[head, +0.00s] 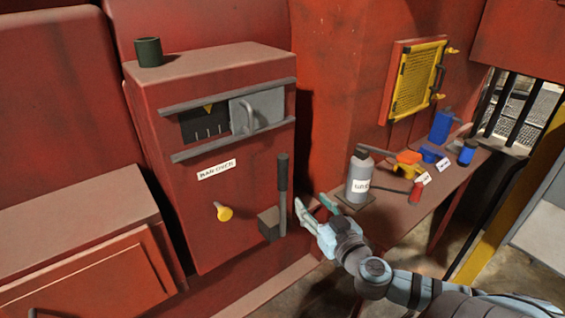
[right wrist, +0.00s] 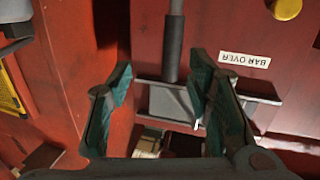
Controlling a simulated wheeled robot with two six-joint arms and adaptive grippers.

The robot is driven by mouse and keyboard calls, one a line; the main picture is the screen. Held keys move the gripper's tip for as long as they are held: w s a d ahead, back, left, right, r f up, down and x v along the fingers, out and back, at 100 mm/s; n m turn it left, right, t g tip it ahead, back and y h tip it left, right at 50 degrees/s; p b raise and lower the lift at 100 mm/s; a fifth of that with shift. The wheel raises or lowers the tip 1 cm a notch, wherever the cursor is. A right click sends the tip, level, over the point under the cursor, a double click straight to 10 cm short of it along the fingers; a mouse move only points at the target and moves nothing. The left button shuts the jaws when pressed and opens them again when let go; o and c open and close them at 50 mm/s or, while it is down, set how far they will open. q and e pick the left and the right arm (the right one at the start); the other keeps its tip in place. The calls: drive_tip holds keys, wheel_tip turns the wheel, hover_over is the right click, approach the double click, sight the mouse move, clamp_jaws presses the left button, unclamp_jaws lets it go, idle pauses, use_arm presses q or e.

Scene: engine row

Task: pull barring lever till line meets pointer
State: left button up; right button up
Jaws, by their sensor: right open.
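The barring lever (head: 283,185) is a dark upright bar with a thick black grip, rising beside a dark block at the lower right of the red cabinet's front. My right gripper (head: 313,203) is open and empty, just right of the lever and apart from it. In the right wrist view, which is upside down, the lever's grip (right wrist: 173,50) shows beyond the gap between the open fingers (right wrist: 163,88). The yellow pointer (head: 208,107) sits at the top of a black window (head: 190,128) with several pale lines below it; their exact alignment is too small to tell. My left gripper is out of view.
A grey cover with a handle (head: 260,108) is at the window's right. A yellow knob (head: 224,213) sits below the BAR OVER label (head: 217,169). A green cup (head: 149,51) stands on the cabinet. A grey can (head: 359,181) and several tools crowd the bench (head: 395,213) at right.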

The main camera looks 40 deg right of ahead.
sight(285, 170)
drive_tip(key=shift+t+y, duration=0.3)
drive_tip(key=shift+t, duration=0.1)
drive_tip(key=r+x, duration=0.1)
drive_tip(key=x, duration=0.3)
drive_tip(key=a+r+x, duration=0.1)
drive_tip(key=x, duration=0.4)
drive_tip(key=p+x, duration=0.1)
drive_tip(key=x, duration=0.4)
drive_tip(key=shift+w+a+r, duration=0.2)
drive_tip(key=shift+a+r, duration=0.1)
drive_tip(key=shift+r, duration=0.1)
clamp_jaws()
